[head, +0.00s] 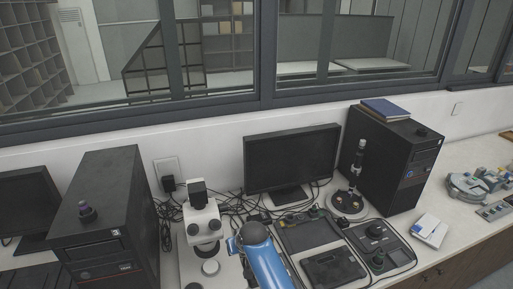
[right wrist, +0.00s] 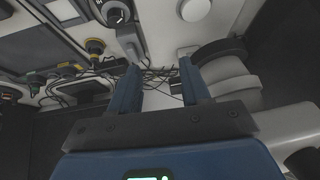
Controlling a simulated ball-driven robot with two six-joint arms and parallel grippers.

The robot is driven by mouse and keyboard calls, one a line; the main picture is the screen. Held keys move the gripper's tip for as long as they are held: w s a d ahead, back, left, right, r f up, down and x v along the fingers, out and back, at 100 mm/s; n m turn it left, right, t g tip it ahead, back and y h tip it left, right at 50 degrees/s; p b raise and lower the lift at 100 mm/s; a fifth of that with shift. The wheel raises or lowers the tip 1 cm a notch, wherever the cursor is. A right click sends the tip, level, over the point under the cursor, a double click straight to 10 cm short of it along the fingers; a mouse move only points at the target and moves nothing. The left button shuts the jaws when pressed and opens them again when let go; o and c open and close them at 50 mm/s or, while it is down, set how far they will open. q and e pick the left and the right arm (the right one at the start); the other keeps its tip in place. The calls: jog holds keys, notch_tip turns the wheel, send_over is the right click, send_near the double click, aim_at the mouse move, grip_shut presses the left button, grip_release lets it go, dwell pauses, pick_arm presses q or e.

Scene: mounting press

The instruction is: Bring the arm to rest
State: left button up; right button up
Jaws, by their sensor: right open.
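My right gripper (right wrist: 160,66) shows in the right wrist view, with its two blue fingers apart and nothing between them but background cables. In the head view a blue part of my arm (head: 265,262) rises from the bottom edge, beside a white microscope (head: 202,225); the fingers cannot be made out there. The right wrist view shows white rounded equipment (right wrist: 228,80) close to the right finger; I cannot tell whether they touch. My left gripper is in neither view.
The bench holds a monitor (head: 291,160), a black computer tower (head: 105,215) at left and another (head: 393,160) at right. Dark control units (head: 378,243) stand right of my arm, with loose cables behind. A white box (head: 430,230) lies near the front right, with some bare bench around it.

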jog(key=s+d+r+m+t+y+b, duration=0.1)
jog(key=s+d+t+b, duration=0.5)
jog(key=s+d+t, duration=0.9)
jog(key=s+d+f+m+g+h+b, duration=0.1)
jog(key=s+d+f+b, duration=0.1)
jog(key=s+d, duration=0.2)
jog(key=s+d+f+m+g+h+b, duration=0.1)
jog(key=s+d, duration=0.3)
jog(key=s, duration=0.6)
jog(key=s+d+f+m+h+b, duration=0.1)
jog(key=s+d+f+h+b, duration=0.1)
jog(key=s, duration=0.5)
jog(key=d+f+b, duration=0.1)
jog(key=d, duration=0.1)
jog(key=shift+s+d+g+b, duration=0.15)
jog(key=shift+d+g+b, duration=0.15)
jog(key=shift+g, duration=0.1)
